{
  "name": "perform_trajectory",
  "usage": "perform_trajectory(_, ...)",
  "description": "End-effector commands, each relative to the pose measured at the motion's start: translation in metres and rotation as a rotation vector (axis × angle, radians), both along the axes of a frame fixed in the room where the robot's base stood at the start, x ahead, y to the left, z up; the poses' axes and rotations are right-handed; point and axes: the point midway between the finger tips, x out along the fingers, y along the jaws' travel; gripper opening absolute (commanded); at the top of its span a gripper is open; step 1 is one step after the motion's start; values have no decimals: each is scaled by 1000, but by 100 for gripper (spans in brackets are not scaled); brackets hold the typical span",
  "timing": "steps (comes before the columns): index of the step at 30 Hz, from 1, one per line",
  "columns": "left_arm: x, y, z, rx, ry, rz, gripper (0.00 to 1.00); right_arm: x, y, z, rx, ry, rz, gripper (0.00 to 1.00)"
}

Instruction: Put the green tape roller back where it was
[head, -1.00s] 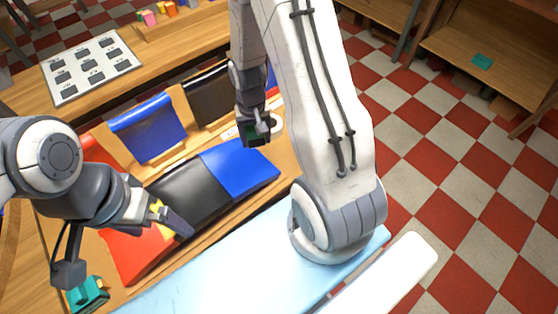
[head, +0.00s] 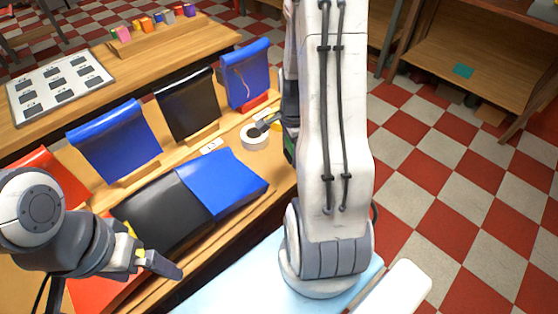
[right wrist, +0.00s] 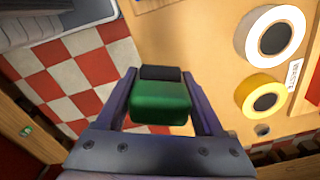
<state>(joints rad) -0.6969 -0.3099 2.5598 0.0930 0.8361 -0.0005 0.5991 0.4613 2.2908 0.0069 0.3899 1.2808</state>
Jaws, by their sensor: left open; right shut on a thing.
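The green tape roller (right wrist: 160,103), a green block with a dark top end, is held between the two fingers of my right gripper (right wrist: 158,76). In the head view only a thin green sliver of the roller (head: 289,148) shows; my right arm hides the rest and most of that gripper. In the right wrist view the held roller appears over the tabletop's edge, with floor tiles showing to its left. My left gripper (head: 157,263) is open and empty, in front of the black bag at the left.
A white tape roll (head: 255,136) stands on the wooden table (head: 233,158); the right wrist view shows a yellow roll (right wrist: 262,95) beside it. A black bag (head: 160,212) and a blue bag (head: 222,180) lie on the table's front. More bags hang behind. A label (head: 211,146) lies between.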

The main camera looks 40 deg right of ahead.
Motion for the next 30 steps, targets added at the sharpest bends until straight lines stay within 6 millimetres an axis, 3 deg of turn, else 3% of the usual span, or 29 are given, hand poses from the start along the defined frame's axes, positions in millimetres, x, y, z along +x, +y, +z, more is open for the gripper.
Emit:
perform_trajectory(3, 0, 0, 2, 0, 0, 0, 100, 22, 8, -14, 0, 1, 5, 9)
perform_trajectory(8, 0, 0, 3, 0, 0, 0, 100, 37, 13, -23, 0, -1, 3, 9)
perform_trajectory(18, 0, 0, 3, 0, 0, 0, 100, 37, 13, -62, 2, 2, 1, 9)
perform_trajectory(30, 0, 0, 0, 0, 0, 0, 100, 38, 13, -68, -1, -2, 1, 9)
